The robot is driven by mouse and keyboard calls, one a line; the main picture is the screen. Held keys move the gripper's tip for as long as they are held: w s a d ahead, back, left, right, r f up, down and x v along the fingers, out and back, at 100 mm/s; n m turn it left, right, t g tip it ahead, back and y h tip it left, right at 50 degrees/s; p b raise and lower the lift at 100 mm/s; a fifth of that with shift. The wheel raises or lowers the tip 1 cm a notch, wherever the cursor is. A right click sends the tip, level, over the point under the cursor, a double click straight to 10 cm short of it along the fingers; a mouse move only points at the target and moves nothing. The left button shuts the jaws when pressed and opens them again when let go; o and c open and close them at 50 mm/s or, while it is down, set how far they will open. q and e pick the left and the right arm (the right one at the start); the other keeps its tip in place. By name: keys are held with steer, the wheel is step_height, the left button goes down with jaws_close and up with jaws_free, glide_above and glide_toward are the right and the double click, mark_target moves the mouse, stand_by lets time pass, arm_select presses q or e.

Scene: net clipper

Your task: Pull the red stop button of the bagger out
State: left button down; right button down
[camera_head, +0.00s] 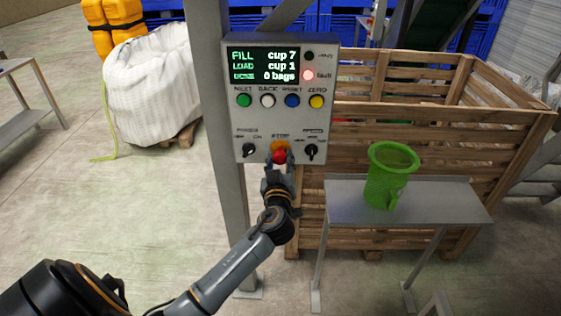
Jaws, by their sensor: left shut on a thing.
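The bagger's grey control box (325,120) hangs on a grey post in the middle of the head view. The red stop button (279,157) is at the bottom centre of the box, on an orange-yellow surround under the label STOP. My left gripper (279,164) reaches up from below, and its fingers are shut on the red button. The fingers hide the button's lower part, and I cannot tell how far out it stands. The screen reads FILL cup 7, LOAD cup 1 and 0 bags. The fault lamp (308,75) glows pinkish red. My right gripper is not in view.
Black knobs (249,149) flank the stop button, with another knob (312,151) at right. Green, white, blue and yellow buttons sit above. A small grey table (440,205) with a green jug (389,178) stands right, before a wooden crate (500,120). Open floor lies left.

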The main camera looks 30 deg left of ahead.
arm_select(q)
steer(key=shift+f, duration=0.15)
steer(key=c, duration=0.8)
jaws_free()
steer(key=shift+s+d, duration=0.1)
steer(key=shift+s, duration=0.15)
steer(key=shift+s+d, duration=0.2)
steer(key=v, duration=1.1)
steer(key=shift+s, duration=0.25)
